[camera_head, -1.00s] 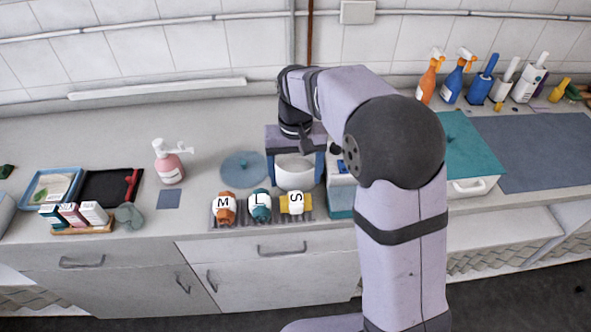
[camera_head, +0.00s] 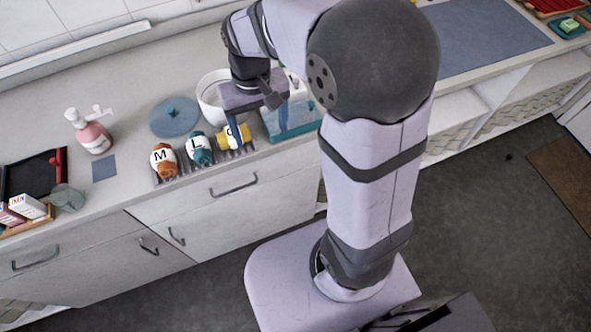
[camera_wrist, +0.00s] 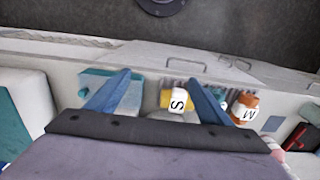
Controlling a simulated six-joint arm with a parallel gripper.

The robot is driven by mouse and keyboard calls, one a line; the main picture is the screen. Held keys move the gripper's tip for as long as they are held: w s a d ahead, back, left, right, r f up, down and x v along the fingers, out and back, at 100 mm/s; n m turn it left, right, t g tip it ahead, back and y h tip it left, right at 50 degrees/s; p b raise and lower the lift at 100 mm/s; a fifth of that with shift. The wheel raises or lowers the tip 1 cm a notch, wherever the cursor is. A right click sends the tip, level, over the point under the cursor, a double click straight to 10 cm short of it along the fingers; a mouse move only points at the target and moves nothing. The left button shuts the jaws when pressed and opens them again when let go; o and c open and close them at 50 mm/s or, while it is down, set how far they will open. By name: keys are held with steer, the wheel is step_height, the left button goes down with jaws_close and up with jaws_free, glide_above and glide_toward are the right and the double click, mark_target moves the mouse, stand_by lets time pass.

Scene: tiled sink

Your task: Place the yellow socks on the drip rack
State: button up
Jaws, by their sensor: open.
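The yellow socks (camera_head: 231,138), a roll with a white band marked S, lie at the right end of a row on the grey ribbed drip rack (camera_head: 208,164) at the counter's front edge. My gripper (camera_head: 277,110) hangs beside and above them, hiding part of the roll in the head view. In the wrist view, my gripper (camera_wrist: 161,80) is open with its blue fingers wide apart. The yellow socks (camera_wrist: 166,100) show in the gap between the fingers, not gripped. The exact height of the fingers over them is unclear.
Teal socks (camera_head: 198,149) marked L and orange socks (camera_head: 163,161) marked M lie left of the yellow ones. A white bowl (camera_head: 211,95) stands behind, with a blue round lid (camera_head: 174,117) to its left. A teal-topped box (camera_head: 291,124) is close at the right.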

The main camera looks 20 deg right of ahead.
steer(key=s+d+f, duration=0.2)
steer(key=s, duration=0.4)
steer(key=s+d+f, duration=0.2)
steer(key=s, duration=0.3)
steer(key=shift+s+f, duration=0.4)
stand_by(0.4)
